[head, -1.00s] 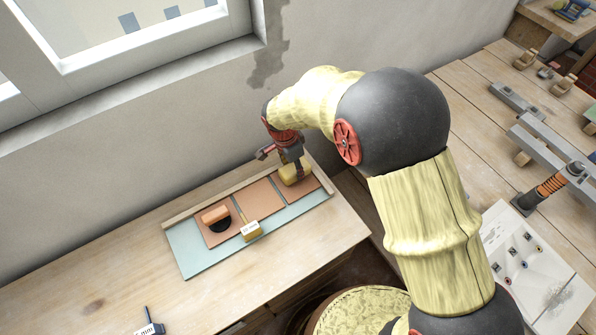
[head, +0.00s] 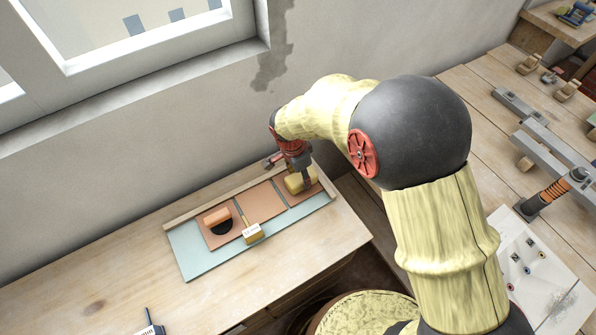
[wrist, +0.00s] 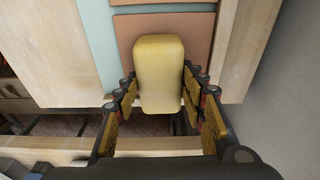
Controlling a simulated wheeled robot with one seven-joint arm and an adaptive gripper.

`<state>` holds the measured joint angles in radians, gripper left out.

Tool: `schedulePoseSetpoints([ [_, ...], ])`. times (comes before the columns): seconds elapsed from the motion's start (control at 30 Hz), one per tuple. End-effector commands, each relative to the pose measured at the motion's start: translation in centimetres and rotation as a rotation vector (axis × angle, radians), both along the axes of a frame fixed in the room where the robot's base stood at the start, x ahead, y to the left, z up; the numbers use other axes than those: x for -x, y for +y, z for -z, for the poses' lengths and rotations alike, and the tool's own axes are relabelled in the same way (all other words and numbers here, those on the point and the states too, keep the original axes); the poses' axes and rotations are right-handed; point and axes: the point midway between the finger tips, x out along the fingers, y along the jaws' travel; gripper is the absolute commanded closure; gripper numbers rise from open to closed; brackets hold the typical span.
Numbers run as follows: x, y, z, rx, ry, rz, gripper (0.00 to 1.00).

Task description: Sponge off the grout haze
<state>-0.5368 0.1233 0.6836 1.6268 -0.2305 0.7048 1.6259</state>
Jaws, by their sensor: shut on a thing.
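My gripper (head: 303,176) is shut on a yellow sponge (head: 294,184) at the right end of a pale teal board (head: 196,261). In the wrist view the sponge (wrist: 160,70) sits between the two fingers of the gripper (wrist: 160,95). The sponge is over the right tile (head: 312,193); I cannot tell whether it presses on it. The middle tile (head: 262,199) and left tile (head: 232,234) are terracotta too. No haze can be made out on them at this size.
An orange-handled float with a dark base (head: 218,221) rests on the left tile. A small yellow tool (head: 252,232) lies near the joint beside it. A wooden strip (head: 220,200) runs along the back by the wall (head: 130,175). The bench front left (head: 90,270) is mostly clear.

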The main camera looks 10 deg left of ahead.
Motion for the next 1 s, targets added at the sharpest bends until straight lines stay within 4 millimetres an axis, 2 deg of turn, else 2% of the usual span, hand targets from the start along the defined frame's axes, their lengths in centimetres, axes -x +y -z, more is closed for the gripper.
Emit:
schedulePoseSetpoints([
  [0.2,0.4,-0.3,0.0,-0.001,-0.002,0.0,0.79],
  [0.7,3.3,-2.5,0.4,0.001,0.002,0.0,0.79],
  [1.0,3.7,-2.8,0.6,0.004,0.007,0.0,0.79],
])
